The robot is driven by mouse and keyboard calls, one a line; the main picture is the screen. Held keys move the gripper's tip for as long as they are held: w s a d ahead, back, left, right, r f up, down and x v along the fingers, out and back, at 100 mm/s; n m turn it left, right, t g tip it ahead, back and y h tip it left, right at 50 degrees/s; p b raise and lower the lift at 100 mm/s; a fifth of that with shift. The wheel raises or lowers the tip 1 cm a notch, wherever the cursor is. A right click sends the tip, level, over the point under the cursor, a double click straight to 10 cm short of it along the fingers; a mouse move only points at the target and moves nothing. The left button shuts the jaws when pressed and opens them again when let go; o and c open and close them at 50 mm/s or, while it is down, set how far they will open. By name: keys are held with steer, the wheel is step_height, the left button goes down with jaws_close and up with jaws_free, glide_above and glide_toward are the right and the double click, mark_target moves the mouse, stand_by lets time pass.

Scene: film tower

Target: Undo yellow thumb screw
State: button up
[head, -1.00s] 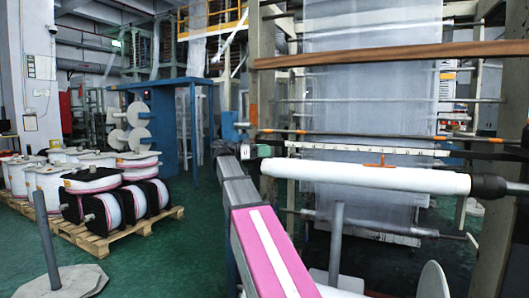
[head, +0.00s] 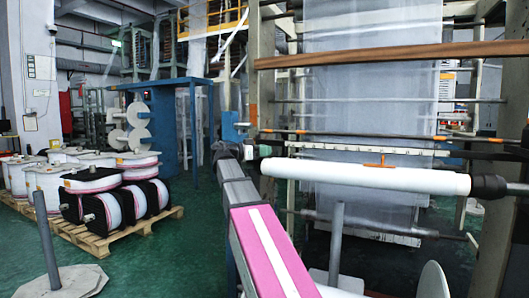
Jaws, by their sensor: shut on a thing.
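My gripper (head: 221,147) is a small dark shape at the far end of my pink and grey arm, beside the left end of the film machine's roller frame. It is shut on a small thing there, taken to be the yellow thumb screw. The screw itself is too small and too hidden by the gripper and arm to make out. The fingertips cannot be told apart at this distance.
Clear film (head: 350,60) hangs behind.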

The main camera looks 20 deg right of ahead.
steer(key=n+t+y, duration=0.1)
steer(key=n+t, duration=0.2)
steer(key=t, duration=0.2)
steer(key=n+t+y, duration=0.1)
steer(key=n+t, duration=0.2)
steer(key=t, duration=0.2)
steer(key=shift+w+a+n+y, duration=0.1)
steer(key=shift+w+n+y, duration=0.1)
steer(key=shift+n+y, duration=0.2)
steer(key=n+t+y, duration=0.4)
steer(key=w+n+t+y, duration=0.1)
steer(key=n+t+y, duration=0.1)
steer(key=shift+a, duration=0.3)
steer(key=shift+a+n+t+y, duration=0.1)
steer(key=shift+n+t+y, duration=0.25)
steer(key=shift+y, duration=0.35)
steer(key=o, duration=0.9)
